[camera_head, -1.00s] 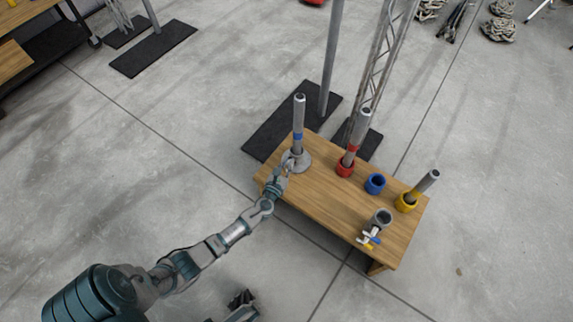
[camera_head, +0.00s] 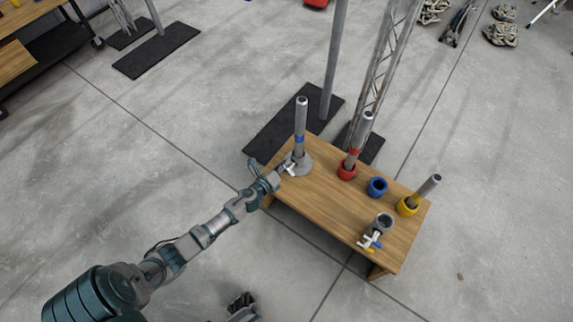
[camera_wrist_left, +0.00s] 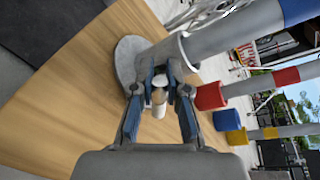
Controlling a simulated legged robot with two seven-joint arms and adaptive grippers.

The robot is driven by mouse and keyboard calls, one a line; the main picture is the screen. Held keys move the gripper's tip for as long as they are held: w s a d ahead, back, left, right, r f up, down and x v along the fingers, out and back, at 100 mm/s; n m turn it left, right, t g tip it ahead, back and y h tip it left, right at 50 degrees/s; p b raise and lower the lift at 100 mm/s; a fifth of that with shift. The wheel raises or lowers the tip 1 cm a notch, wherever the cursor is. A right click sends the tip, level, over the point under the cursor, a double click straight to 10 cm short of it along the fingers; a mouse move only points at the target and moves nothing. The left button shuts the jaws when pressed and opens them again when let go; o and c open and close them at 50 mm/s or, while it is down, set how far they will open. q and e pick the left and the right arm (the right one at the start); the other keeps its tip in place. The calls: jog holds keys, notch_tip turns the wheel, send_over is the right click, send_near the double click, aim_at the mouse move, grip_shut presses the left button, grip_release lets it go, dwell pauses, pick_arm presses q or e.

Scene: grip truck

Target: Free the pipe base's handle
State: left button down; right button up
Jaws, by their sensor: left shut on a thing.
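The pipe base (camera_head: 298,163) is a grey round flange with a short collar at the left end of the wooden table. A grey pipe (camera_head: 301,122) with a blue band stands upright in it. My left gripper (camera_head: 287,168) is at the base's near side. In the left wrist view its fingers (camera_wrist_left: 159,92) are shut around the small pale handle (camera_wrist_left: 158,98) beside the collar. The fingers hide part of the handle, and its link to the base is unclear. A dark part (camera_head: 241,301) at the bottom edge may be my right gripper; its jaws cannot be made out.
On the table (camera_head: 330,205) stand a red socket (camera_head: 346,172) with a leaning pipe, an empty blue socket (camera_head: 377,187), a yellow socket (camera_head: 407,206) with a leaning pipe, and a grey fitting with coloured handles (camera_head: 372,240). Poles and a truss stand behind. The floor in front is clear.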

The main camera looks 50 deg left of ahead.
pick_arm(q)
jog(key=shift+s+a+f+n+h+b, duration=0.15)
jog(key=shift+f+n+h+b, duration=0.35)
jog(key=shift+n, duration=1)
jog(key=shift+f, duration=0.25)
jog(key=c, duration=1.2)
grip_release()
jog(key=shift+o, duration=0.2)
jog(key=shift+r, duration=0.15)
jog(key=v, duration=1.1)
jog(key=shift+s, duration=0.35)
jog(key=shift+o, duration=0.3)
